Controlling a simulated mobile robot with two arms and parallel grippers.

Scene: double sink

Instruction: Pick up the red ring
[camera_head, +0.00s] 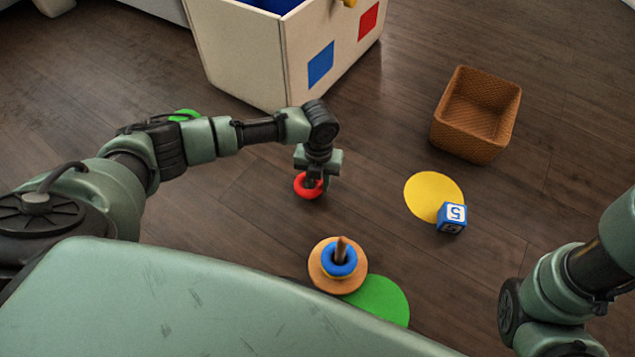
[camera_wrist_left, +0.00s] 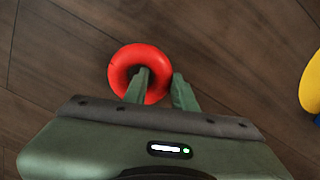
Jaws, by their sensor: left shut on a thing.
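The red ring (camera_head: 302,190) is below the wrist of my left arm in the head view, in front of the large toy box. My left gripper (camera_head: 313,183) points down at it. In the left wrist view the red ring (camera_wrist_left: 125,62) shows nearly whole, with one finger of my left gripper (camera_wrist_left: 163,85) in its hole and the other outside its right side. The gripper is shut on the ring's right side. I cannot tell whether the ring touches the floor. My right gripper is out of view; only part of that arm shows at the lower right.
A peg stand (camera_head: 318,275) holding a blue ring (camera_head: 350,265) is nearer me, beside a green disc (camera_head: 382,300). A yellow disc (camera_head: 430,192), a blue block (camera_head: 452,218) and a brown basket (camera_head: 478,142) are on the right. The toy box (camera_head: 240,65) stands behind.

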